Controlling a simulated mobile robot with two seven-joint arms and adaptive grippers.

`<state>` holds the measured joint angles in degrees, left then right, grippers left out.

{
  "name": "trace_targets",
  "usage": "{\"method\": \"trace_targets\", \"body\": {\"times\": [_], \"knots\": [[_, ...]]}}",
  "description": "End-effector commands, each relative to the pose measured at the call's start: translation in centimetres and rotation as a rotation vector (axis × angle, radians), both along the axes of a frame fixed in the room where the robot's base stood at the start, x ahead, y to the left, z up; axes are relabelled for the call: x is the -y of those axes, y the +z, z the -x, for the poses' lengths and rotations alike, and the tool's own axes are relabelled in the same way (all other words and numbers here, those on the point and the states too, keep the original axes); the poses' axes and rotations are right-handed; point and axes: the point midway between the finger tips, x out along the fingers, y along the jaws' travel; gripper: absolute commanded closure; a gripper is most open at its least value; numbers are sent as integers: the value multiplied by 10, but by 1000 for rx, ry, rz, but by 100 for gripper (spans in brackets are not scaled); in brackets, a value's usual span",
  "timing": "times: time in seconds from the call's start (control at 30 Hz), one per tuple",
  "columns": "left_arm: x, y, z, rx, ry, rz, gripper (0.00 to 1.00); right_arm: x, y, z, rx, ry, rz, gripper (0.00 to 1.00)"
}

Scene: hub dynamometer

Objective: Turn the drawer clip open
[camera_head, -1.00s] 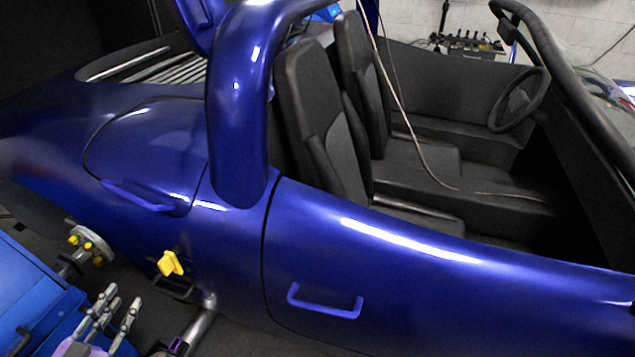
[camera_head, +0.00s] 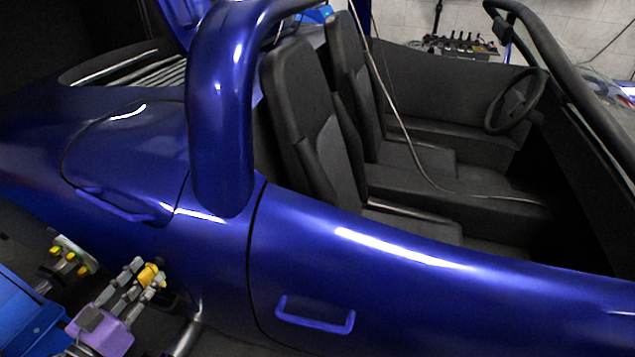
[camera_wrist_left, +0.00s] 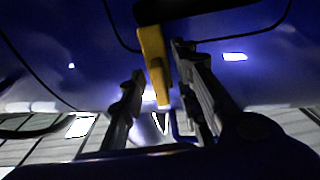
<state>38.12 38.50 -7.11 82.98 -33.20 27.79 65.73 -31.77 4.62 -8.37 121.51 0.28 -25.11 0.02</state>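A yellow clip (camera_head: 148,274) sits low by the side of the blue car, behind the roll bar. My left gripper (camera_head: 150,270) has come in from the lower left, and its fingertips are at the clip, partly covering it. In the left wrist view the yellow clip (camera_wrist_left: 154,62) stands upright between the two fingers of the gripper (camera_wrist_left: 160,70). The right finger is close beside it, and a gap shows on the left. The fingers are apart; contact cannot be made out. My right gripper is not in view.
The blue car body (camera_head: 400,290) fills most of the view, with a blue door handle (camera_head: 315,317) to the right. A hub with yellow knobs (camera_head: 70,258) is left of my gripper. A blue machine (camera_head: 25,310) stands at the lower left.

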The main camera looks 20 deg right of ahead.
Motion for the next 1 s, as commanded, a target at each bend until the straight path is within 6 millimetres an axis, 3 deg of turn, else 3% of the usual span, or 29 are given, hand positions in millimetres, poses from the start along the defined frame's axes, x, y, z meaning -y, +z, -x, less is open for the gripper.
{"method": "trace_targets", "body": {"times": [0.23, 0.47, 1.0], "knots": [[1, 0, -1, 0, 0, 0, 70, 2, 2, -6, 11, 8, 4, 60], [1, 0, -1, -1, 1, -1, 100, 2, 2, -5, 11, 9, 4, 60], [0, 0, -1, 85, 1, -111, 100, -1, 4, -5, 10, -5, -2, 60]]}}
